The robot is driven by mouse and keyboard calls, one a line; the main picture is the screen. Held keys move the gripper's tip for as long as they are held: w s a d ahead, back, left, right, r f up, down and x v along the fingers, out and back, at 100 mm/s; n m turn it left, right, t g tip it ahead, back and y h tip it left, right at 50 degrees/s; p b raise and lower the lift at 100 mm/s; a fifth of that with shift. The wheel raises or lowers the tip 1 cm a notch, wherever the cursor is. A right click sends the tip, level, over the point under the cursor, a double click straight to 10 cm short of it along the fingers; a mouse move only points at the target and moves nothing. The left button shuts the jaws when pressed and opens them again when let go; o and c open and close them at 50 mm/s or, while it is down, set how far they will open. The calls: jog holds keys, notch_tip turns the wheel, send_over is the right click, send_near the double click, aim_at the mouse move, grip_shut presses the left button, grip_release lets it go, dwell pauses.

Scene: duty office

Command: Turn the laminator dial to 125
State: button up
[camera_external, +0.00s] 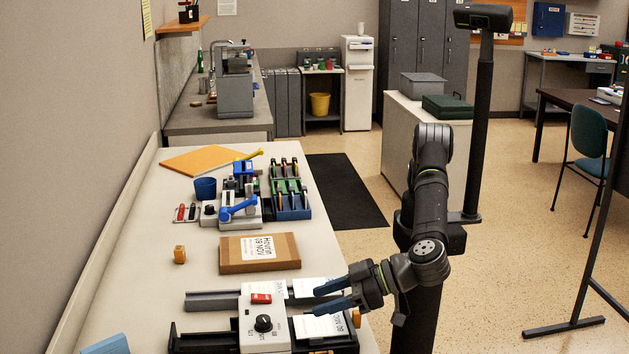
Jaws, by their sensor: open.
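What looks like the laminator (252,335) is a white housing across a long black base, at the front of the bench. Its black round dial (263,323) is on top, below a red rocker switch (261,298). The dial's numbers and pointer setting are too small to read. My gripper (317,300) is open and empty, its blue-grey fingers pointing left. In the picture it is up and to the right of the dial, over or near white labelled sheets (318,327) at the laminator's right side. I cannot tell its height above them.
A brown box (259,254) with a white label lies behind the laminator. A small orange-yellow block (179,254) sits to its left. Further back are a device with blue levers (238,209), a blue cup (205,188) and an orange folder (205,161). The bench's left side is mostly clear.

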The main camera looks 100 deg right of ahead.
jog(key=v, duration=0.5)
jog(key=shift+s, duration=0.1)
jog(key=shift+r, duration=0.1)
jog(key=w+d+r+n+y, duration=0.2)
jog(key=w+d+n+y, duration=0.2)
jog(key=d+y, duration=0.1)
jog(key=n+g+y, duration=0.1)
jog(key=n+y, duration=0.2)
send_near(265, 317)
jog(key=x, duration=0.9)
dwell(0.3)
